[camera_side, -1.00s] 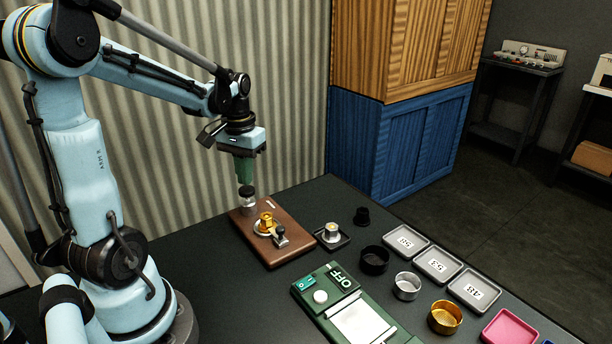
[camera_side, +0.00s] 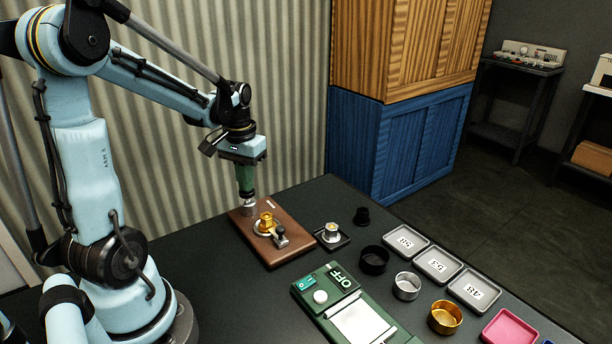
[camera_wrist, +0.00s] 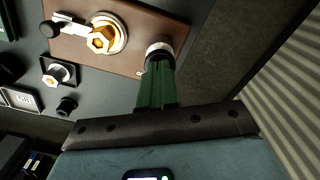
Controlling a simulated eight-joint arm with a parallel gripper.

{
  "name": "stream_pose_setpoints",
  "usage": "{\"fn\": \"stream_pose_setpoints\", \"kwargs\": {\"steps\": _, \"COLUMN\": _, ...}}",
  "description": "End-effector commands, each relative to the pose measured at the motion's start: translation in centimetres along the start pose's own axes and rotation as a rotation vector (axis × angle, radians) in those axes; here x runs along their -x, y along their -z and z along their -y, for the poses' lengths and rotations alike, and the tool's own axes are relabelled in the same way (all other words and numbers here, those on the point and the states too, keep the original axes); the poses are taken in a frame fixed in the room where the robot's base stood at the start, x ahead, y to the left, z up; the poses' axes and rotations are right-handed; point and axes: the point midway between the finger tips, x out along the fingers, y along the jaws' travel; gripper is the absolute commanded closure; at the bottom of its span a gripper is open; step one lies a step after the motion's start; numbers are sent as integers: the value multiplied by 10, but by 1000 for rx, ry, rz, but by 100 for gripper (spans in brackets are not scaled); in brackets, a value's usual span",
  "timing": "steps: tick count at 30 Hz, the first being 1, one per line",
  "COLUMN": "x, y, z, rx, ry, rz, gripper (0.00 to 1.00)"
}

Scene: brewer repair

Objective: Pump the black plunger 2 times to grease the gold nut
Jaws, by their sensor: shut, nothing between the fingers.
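The black plunger (camera_wrist: 158,47) sits in a metal cylinder at the corner of the brown board. My gripper (camera_side: 246,192) has green fingers, shut and empty, pointing down with the tips on or right at the plunger top. In the wrist view my gripper (camera_wrist: 158,68) reaches the plunger's edge. The gold nut (camera_side: 267,219) sits on a round silver plate on the board, beside the plunger; it also shows in the wrist view (camera_wrist: 101,40).
A lever with a black knob (camera_side: 281,232) lies by the nut on the brown board (camera_side: 285,257). A small black tray with a silver nut (camera_side: 331,231), a green device marked OFF (camera_side: 330,272), several cups and grey numbered trays (camera_side: 437,264) stand to the right.

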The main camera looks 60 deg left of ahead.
Motion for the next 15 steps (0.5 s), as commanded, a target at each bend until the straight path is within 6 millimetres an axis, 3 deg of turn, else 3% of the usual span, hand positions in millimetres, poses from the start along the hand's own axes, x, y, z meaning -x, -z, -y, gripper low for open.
{"fn": "stream_pose_setpoints", "kwargs": {"steps": 15, "x": -7, "y": 0, "z": 0, "rx": 0, "ry": 0, "rz": -1, "gripper": 100}}
